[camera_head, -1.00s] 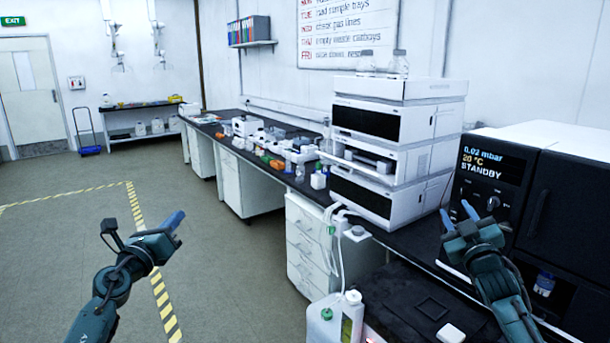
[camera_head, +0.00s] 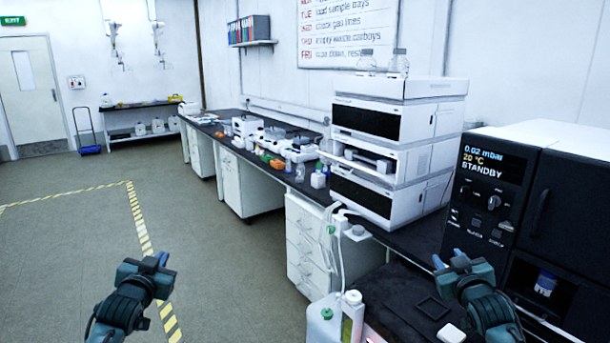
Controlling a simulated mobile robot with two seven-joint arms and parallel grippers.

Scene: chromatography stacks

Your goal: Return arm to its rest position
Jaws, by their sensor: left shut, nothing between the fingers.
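My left gripper (camera_head: 163,258) is at the lower left, over the open floor. It is shut and holds nothing, with its blue fingertips pointing away from me. My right gripper (camera_head: 449,257) is at the lower right, in front of the black instrument (camera_head: 475,205) with the STANDBY display. Its two blue fingertips stand apart with nothing seen between them. Both forearms run out of the bottom of the picture.
A white instrument stack (camera_head: 395,165) stands on the long dark bench (camera_head: 415,238). A carboy (camera_head: 323,322) and a bottle (camera_head: 351,318) stand below. A dark surface (camera_head: 385,290) bears a small white block (camera_head: 451,333). The floor at left is clear.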

